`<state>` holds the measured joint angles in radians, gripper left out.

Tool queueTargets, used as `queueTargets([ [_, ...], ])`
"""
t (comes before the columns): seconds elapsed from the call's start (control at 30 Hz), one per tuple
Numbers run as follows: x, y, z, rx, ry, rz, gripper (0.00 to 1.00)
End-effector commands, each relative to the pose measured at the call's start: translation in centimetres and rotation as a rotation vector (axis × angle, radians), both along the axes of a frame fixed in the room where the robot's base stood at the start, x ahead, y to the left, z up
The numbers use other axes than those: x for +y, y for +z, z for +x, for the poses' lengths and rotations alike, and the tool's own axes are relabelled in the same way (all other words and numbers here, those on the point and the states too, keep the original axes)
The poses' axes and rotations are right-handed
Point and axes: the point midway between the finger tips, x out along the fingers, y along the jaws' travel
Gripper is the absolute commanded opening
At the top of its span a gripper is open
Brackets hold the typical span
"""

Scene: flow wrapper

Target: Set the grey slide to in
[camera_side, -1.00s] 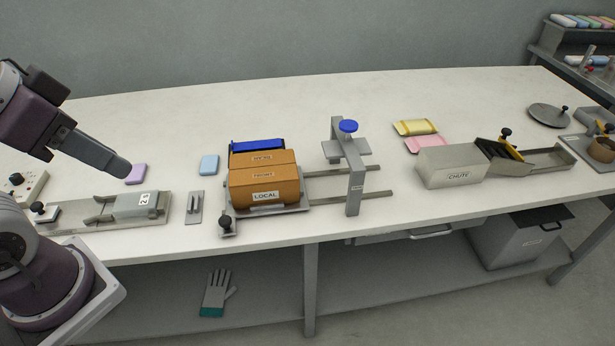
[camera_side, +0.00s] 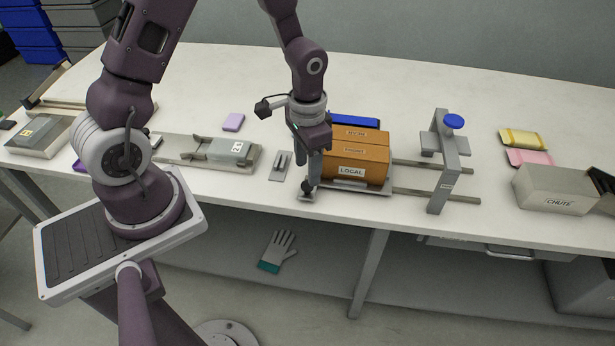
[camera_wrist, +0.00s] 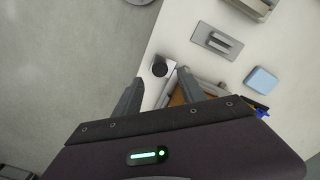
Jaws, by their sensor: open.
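The grey slide (camera_side: 383,190) appears to be the flat plate under the orange boxes, with a black knob (camera_side: 308,187) at its front left corner. The knob also shows in the wrist view (camera_wrist: 160,68). My gripper (camera_side: 310,184) points down at this knob from above. In the wrist view my gripper (camera_wrist: 159,77) has its two fingers apart, with the knob between or just beyond their tips. I cannot tell whether they touch it. Most of the slide is hidden by the boxes and my gripper.
Orange boxes (camera_side: 358,159), one marked LOCAL, stand right beside my gripper. Two rails (camera_side: 440,197) run right, under a grey post frame with a blue knob (camera_side: 453,121). A small slotted bracket (camera_side: 281,167) lies to the left. The table's front edge is close.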

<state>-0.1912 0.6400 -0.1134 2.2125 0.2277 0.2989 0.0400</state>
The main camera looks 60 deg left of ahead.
Motion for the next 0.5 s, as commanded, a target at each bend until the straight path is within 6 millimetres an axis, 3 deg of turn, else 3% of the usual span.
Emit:
queueTargets([
  [0.2,0.0,-3.6,-0.1,0.004,0.001,0.001,0.48],
  [0.5,0.0,-4.3,0.0,0.0,0.0,0.001,0.48],
])
